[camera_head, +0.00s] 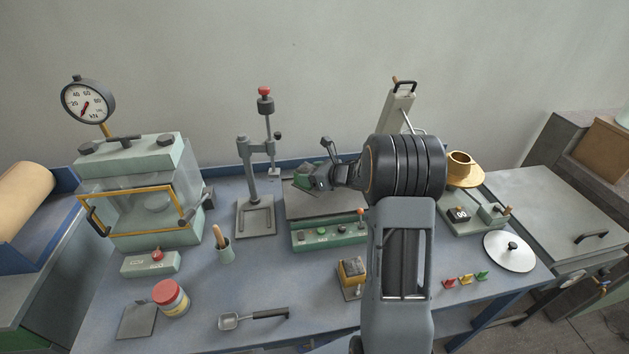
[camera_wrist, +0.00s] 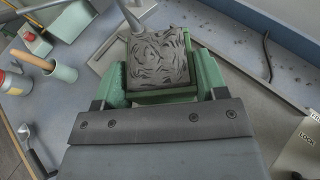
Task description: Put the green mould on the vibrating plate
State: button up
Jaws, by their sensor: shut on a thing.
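The green mould (camera_head: 299,181) is filled with grey, rough-topped concrete, which shows close up in the wrist view (camera_wrist: 158,57). My gripper (camera_head: 313,180) is shut on the mould, with the jaws at its sides in the wrist view (camera_wrist: 160,92). The vibrating plate (camera_head: 318,205) is a flat grey top on a green base with buttons and a lever. The mould is over the back left part of the plate. I cannot tell whether its underside touches the plate. My arm hides part of the plate's right side.
A stand with a red knob (camera_head: 257,165) rises close left of the plate. A yellow mould (camera_head: 351,270) lies in front. A brass cone (camera_head: 460,168) and a scale (camera_head: 468,218) are at right. A press (camera_head: 150,205) stands at left. A scoop (camera_head: 250,318) lies near the front.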

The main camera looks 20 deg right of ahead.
jog(key=shift+w+d+f, duration=0.35)
jog(key=shift+w+f, duration=0.05)
jog(key=shift+f, duration=0.15)
jog(key=shift+w+d+f, duration=0.3)
jog(key=shift+w+f, duration=0.1)
jog(key=shift+f, duration=0.15)
jog(key=shift+f+p, duration=0.8)
jog(key=shift+f, duration=0.8)
jog(key=shift+f, duration=0.1)
jog(key=o, duration=1.4)
jog(key=shift+f, duration=0.1)
jog(key=shift+o, duration=0.2)
